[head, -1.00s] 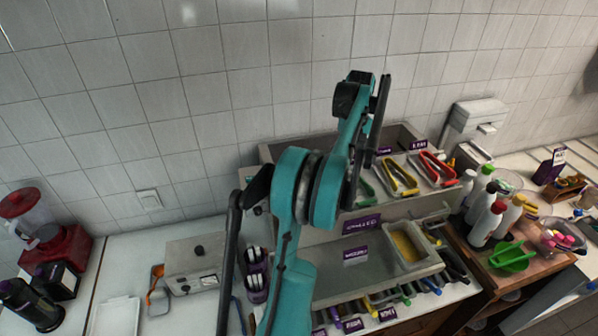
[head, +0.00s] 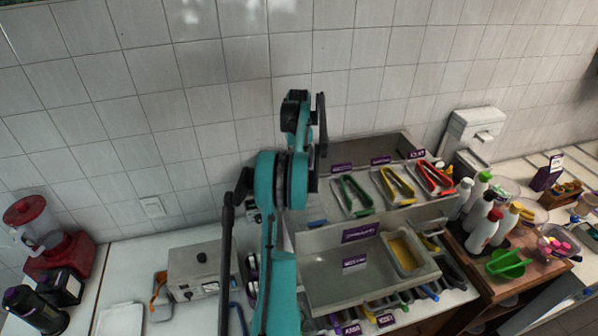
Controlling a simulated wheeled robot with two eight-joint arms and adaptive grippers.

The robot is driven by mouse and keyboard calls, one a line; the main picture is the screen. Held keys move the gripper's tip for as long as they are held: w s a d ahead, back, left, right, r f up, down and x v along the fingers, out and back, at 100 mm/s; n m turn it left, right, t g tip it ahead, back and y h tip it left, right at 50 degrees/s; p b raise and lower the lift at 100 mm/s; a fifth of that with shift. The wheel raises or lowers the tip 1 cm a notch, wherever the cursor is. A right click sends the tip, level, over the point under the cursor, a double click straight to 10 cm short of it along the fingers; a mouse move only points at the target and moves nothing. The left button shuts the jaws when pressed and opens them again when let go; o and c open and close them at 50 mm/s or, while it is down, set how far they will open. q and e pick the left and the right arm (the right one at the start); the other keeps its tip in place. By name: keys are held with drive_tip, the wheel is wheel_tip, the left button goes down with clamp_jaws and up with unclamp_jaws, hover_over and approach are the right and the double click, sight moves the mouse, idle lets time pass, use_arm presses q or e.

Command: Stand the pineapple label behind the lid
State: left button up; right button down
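Several small purple labels with white print show in the head view, but I cannot read which is the pineapple one. One label (head: 361,232) is on the front of the upper shelf, and another (head: 354,262) is on the steel surface below it. A steel box (head: 203,262) with a black knob on its lid (head: 202,257) stands on the left counter. A small pale tag (head: 211,287) is on its front. One of my teal arms rises through the middle of the view and hides part of the counter. I can make out neither gripper's fingertips.
Green, yellow and red tongs (head: 436,178) lie in the upper trays. A yellow-filled tray (head: 405,252) sits at the right of the lower surface. Bottles (head: 484,219) stand on the right. A red blender (head: 57,250) stands far left. A white tray (head: 121,318) lies at front left.

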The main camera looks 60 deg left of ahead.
use_arm(q)
wheel_tip(320, 180, down, 4)
drive_tip(key=shift+r+p, duration=0.1)
drive_tip(key=shift+p, duration=0.35)
drive_tip(key=shift+d+f, duration=0.1)
drive_tip(key=shift+f, duration=0.1)
drive_tip(key=shift+f+b, duration=0.3)
drive_tip(key=shift+b, duration=0.2)
drive_tip(key=o, duration=0.8)
drive_tip(key=shift+f, duration=0.1)
drive_tip(key=shift+c, duration=0.2)
drive_tip(key=o, duration=0.4)
